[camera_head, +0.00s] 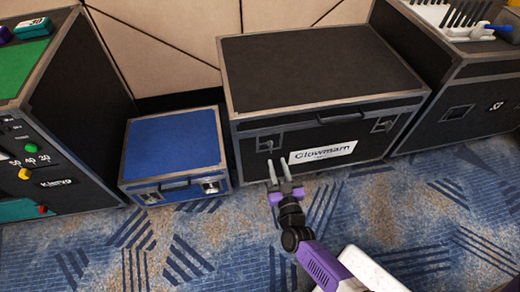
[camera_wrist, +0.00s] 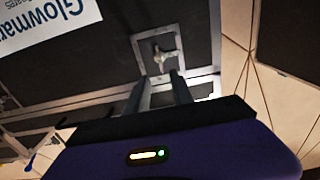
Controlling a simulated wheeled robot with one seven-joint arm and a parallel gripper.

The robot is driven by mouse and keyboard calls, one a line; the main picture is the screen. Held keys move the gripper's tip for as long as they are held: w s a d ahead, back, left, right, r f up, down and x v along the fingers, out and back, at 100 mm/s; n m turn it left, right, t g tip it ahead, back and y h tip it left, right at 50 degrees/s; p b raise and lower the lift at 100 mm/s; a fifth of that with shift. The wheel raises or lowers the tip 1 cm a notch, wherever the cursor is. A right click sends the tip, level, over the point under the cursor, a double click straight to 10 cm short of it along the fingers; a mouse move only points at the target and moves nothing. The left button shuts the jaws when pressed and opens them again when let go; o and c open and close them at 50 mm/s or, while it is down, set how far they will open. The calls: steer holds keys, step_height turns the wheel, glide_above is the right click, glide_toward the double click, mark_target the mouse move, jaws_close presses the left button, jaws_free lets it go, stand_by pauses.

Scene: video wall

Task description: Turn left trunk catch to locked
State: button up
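The black trunk (camera_head: 320,75) with metal edges and a white label stands against the wall. Its left catch (camera_head: 268,143) is a small metal piece on a square plate on the front face. In the wrist view the catch (camera_wrist: 162,55) shows as a small knob with short arms, just beyond my fingertips. The right catch (camera_head: 382,125) is on the same front. My gripper (camera_head: 278,160) is open and empty in front of the left catch, fingers pointing at the trunk. In the wrist view my gripper (camera_wrist: 159,82) has its two fingers apart, with the catch ahead between them.
A low blue-topped case (camera_head: 172,143) stands left of the trunk. A black case with a green top (camera_head: 22,68) is at far left. Another black case (camera_head: 470,100) stands close at right. The trunk's handle (camera_head: 340,117) lies between its catches. Carpet (camera_head: 200,245) in front is clear.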

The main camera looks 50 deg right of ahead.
mark_target(270, 146)
steer(key=b+x, duration=0.2)
steer(key=x, duration=0.5)
steer(key=shift+w, duration=0.3)
steer(key=shift+d, duration=0.1)
jaws_close()
